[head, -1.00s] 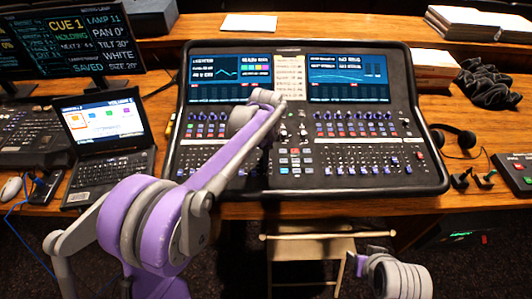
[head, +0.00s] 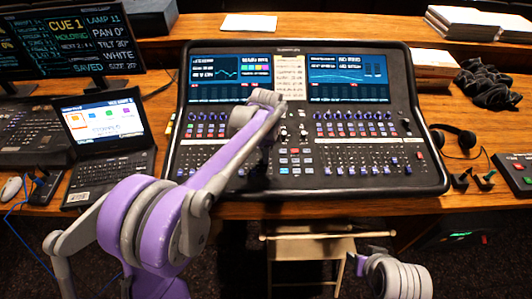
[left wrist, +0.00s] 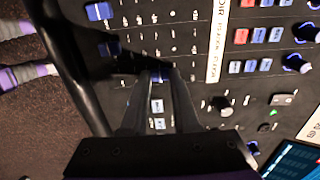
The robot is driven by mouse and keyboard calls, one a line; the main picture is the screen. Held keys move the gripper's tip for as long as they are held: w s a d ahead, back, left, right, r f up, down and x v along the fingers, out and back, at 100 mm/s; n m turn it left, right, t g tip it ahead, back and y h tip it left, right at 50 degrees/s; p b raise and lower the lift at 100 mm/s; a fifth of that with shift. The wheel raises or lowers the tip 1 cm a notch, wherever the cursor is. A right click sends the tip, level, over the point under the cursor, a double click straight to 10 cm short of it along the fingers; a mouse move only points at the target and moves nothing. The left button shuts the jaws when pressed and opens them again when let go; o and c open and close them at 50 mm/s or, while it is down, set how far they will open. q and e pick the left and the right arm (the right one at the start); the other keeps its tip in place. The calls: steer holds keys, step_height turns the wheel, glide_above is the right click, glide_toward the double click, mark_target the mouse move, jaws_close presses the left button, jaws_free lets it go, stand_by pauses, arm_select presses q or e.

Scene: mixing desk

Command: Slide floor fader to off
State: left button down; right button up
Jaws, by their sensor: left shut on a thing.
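The mixing desk (head: 310,198) is a black console with two screens and rows of blue-capped faders. My left gripper (left wrist: 158,80) reaches down to the desk's lower middle and is shut on a small blue fader cap (left wrist: 160,75). The cap shows between the fingertips in the left wrist view, partly hidden by them. I cannot read a label that marks it as the floor fader. In the head view my own arm hides the fingertips and this fader. My right arm shows at the bottom right, but its gripper cannot be made out.
Other fader caps (left wrist: 98,11) and lit buttons (left wrist: 158,106) lie close around my left fingers. A laptop (head: 103,130) stands left of the desk. Headphones (head: 455,140) and a black cloth (head: 487,85) lie to the right. A wooden stool (head: 307,248) is in front.

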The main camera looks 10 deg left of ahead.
mark_target(266, 175)
stand_by(0.6)
arm_select(q)
steer(key=shift+s+d+f, duration=0.1)
steer(key=shift+s, duration=0.25)
steer(key=s, duration=0.1)
steer(key=s+b, duration=0.1)
steer(key=s, duration=0.1)
steer(key=s+d, duration=0.1)
steer(key=s, duration=0.1)
steer(key=shift+f+b, duration=0.25)
steer(key=shift+b, duration=0.05)
steer(key=shift+s, duration=0.1)
steer(key=c, duration=0.6)
jaws_free()
steer(key=shift+c, duration=0.2)
arm_select(e)
steer(key=shift+s+f, duration=0.25)
steer(key=shift+f, duration=0.3)
steer(key=shift+s+f, duration=0.2)
steer(key=shift+f, duration=0.3)
arm_select(q)
steer(key=shift+r, duration=0.1)
